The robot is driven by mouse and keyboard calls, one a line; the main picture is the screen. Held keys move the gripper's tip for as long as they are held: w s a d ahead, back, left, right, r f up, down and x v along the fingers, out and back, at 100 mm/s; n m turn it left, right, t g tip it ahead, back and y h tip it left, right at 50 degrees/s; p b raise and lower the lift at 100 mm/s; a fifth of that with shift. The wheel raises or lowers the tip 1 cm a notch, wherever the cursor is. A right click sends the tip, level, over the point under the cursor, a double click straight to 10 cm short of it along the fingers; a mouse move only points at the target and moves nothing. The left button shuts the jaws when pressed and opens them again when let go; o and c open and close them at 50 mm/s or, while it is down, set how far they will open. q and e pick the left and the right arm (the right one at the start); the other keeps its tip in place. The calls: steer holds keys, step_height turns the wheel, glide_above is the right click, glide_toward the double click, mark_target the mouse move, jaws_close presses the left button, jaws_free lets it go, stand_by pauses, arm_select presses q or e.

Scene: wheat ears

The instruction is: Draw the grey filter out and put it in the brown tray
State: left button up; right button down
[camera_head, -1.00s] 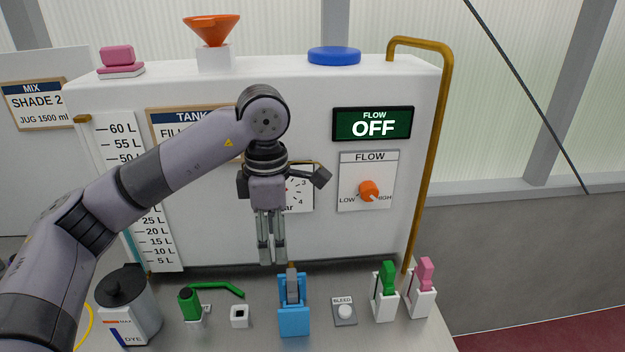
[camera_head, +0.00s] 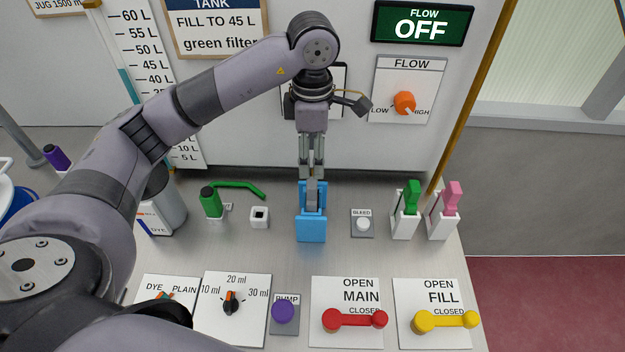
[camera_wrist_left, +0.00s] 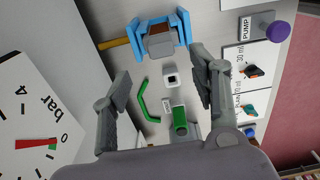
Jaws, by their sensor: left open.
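The grey filter (camera_head: 311,193) stands upright in a blue holder (camera_head: 311,229) on the metal bench, in front of the white tank. The blue holder also shows at the top of the left wrist view (camera_wrist_left: 133,36), with a grey and brownish part inside. My left gripper (camera_head: 312,172) points down just above and behind the filter in the head view. Its fingers (camera_wrist_left: 168,84) are spread apart, with nothing between them held. Whether a finger touches the filter is hard to tell. No brown tray shows. My right gripper is not in view.
Green (camera_head: 411,197) and pink (camera_head: 451,197) filters stand in white holders at right. A bleed button (camera_head: 362,223), a small white socket (camera_head: 259,216) and a green-handled part (camera_head: 210,203) flank the blue holder. Red (camera_head: 353,320) and yellow (camera_head: 445,321) levers lie in front.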

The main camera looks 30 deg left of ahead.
mark_target(312, 182)
arm_select(q)
step_height(312, 182, down, 8)
steer(key=shift+s+f+p, duration=0.1)
steer(key=shift+f+p, duration=0.15)
steer(key=shift+p, duration=1)
steer(key=shift+f, duration=0.55)
steer(key=shift+c, duration=0.5)
jaws_close()
steer(key=shift+r, duration=0.65)
steer(key=c, duration=0.6)
jaws_free()
jaws_close()
